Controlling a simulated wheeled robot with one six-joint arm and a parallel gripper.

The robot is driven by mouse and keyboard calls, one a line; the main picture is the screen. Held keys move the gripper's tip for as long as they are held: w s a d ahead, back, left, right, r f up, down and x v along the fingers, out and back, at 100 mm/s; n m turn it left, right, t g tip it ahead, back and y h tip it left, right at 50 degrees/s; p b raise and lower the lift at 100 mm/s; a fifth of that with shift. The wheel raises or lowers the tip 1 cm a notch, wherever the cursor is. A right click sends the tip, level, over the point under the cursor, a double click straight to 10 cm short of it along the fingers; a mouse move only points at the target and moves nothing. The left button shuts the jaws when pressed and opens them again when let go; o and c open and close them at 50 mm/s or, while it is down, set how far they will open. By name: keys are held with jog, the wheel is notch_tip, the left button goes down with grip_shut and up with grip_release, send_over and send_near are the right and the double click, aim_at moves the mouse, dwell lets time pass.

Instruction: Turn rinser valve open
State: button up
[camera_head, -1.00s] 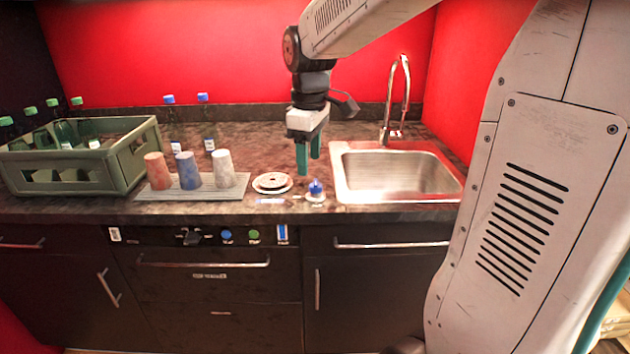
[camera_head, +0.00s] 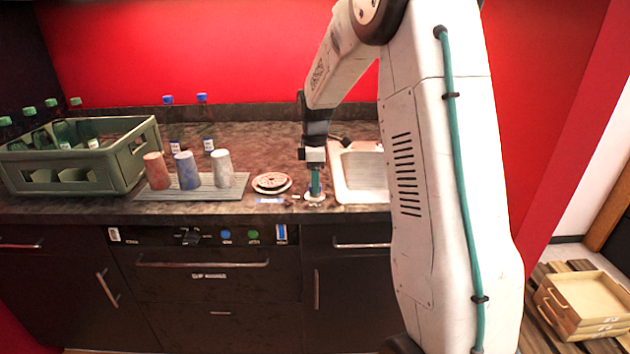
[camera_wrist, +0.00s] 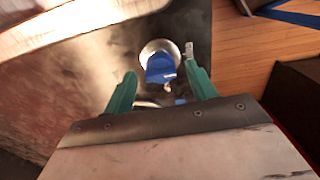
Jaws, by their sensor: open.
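The rinser valve has a blue knob (camera_wrist: 160,67) on a round pale metal base (camera_wrist: 152,48). In the wrist view the knob lies between and just beyond the tips of my gripper (camera_wrist: 160,82), whose two green fingers are open and apart from it. In the head view my gripper (camera_head: 315,185) points down at the valve's base (camera_head: 314,197), near the counter's front edge left of the sink. There the fingers hide the knob.
The sink (camera_head: 362,172) is right of the valve, partly hidden by my arm. A round rinser plate (camera_head: 272,183) sits just left. Several cups, including a white cup (camera_head: 221,168), stand on a grey mat (camera_head: 228,190). A green crate (camera_head: 128,165) with bottles is far left.

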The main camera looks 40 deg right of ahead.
jog(key=shift+f, duration=0.45)
jog(key=c, duration=1)
